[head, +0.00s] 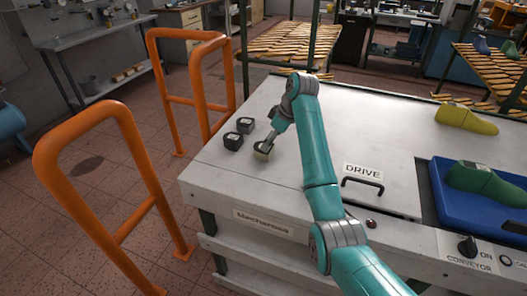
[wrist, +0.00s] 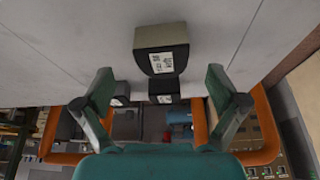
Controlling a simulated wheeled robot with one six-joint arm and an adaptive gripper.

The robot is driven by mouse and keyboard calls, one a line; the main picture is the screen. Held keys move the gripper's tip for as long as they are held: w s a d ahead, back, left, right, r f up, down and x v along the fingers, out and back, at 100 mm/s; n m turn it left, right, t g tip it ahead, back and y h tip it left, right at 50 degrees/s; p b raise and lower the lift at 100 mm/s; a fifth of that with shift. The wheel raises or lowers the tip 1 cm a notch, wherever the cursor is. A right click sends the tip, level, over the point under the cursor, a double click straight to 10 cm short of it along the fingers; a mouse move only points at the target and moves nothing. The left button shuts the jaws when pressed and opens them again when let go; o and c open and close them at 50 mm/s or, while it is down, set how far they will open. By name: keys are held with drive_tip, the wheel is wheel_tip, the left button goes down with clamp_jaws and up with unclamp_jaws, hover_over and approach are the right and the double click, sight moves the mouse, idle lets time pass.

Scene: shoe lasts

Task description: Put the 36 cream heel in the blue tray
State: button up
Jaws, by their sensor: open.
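The cream heel (head: 261,153) sits on the white bench top near its left edge, partly hidden by my gripper (head: 267,146). In the wrist view the nearest heel block (wrist: 161,38) has a pale upper part and a dark face with a white label I cannot read. It lies ahead of and between the fingers of my gripper (wrist: 158,78), which are spread open with clear gaps on both sides. The blue tray (head: 458,214) is at the right of the bench and holds a green shoe last (head: 486,183).
Two dark heel blocks (head: 245,125) (head: 233,141) stand close behind and left of the cream heel. A yellow last (head: 466,119) lies beyond the tray. A black handle (head: 363,186) rises from the bench between heel and tray. Orange rails (head: 120,150) stand left of the bench.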

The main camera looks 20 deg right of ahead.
drive_tip(key=x, duration=0.5)
drive_tip(key=shift+a, duration=0.15)
drive_tip(key=shift+c, duration=0.3)
drive_tip(key=shift+r, duration=0.1)
drive_tip(key=c, duration=1.4)
